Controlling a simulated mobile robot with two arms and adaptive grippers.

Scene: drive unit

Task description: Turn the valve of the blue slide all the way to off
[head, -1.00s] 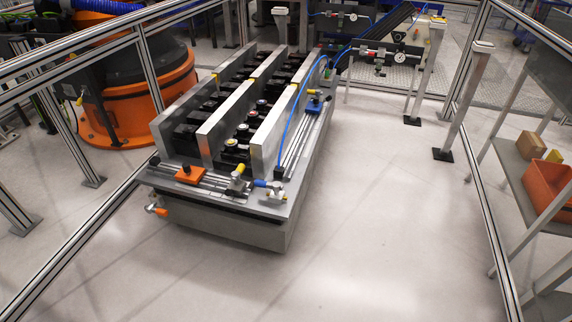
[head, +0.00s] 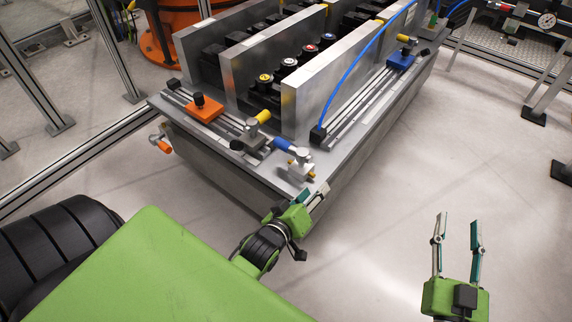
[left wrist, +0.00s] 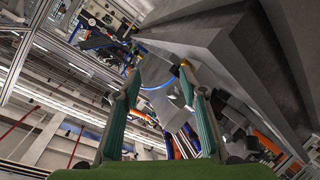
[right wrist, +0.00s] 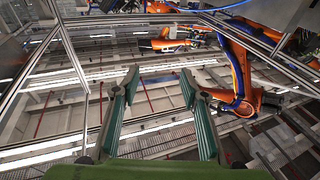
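The blue slide (head: 401,60) is a blue block with a dark knob on the right-hand rails of the grey drive unit. A valve with a silver body (head: 301,166) stands at the near end of those rails. Its blue handle (head: 285,147) points to the upper left in the head view. My left gripper (head: 319,192) is open and empty, just below and right of this valve at the unit's near corner. I cannot tell whether it touches the unit. My right gripper (head: 457,217) is open and empty over the floor at right.
An orange slide (head: 204,108) and a valve with a yellow handle (head: 263,116) sit on the left-hand rails. A blue hose (head: 352,62) arches above the rails. An orange-handled crank (head: 164,145) sticks out at the left.

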